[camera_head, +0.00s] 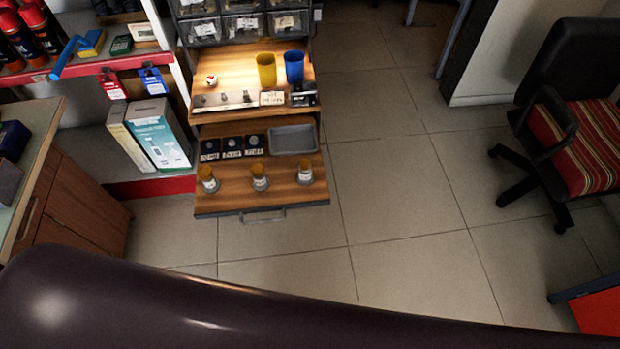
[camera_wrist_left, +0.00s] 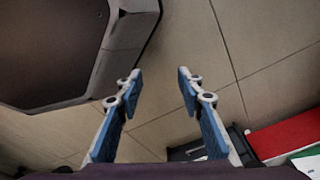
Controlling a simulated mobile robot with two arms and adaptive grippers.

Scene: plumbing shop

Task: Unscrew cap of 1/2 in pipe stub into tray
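A shallow grey tray (camera_head: 293,140) lies at the back right of the same shelf and looks empty. My left gripper (camera_wrist_left: 158,84) shows only in the left wrist view, its blue-padded fingers apart with nothing between them, above floor tiles. My right gripper is in neither view.
Three small dark labelled items (camera_head: 232,147) lie left of the tray. A higher wooden shelf holds a yellow cup (camera_head: 266,70) and a blue cup (camera_head: 294,66). A wooden cabinet (camera_head: 75,205) stands at left, an office chair (camera_head: 575,110) at right. The tiled floor between is clear.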

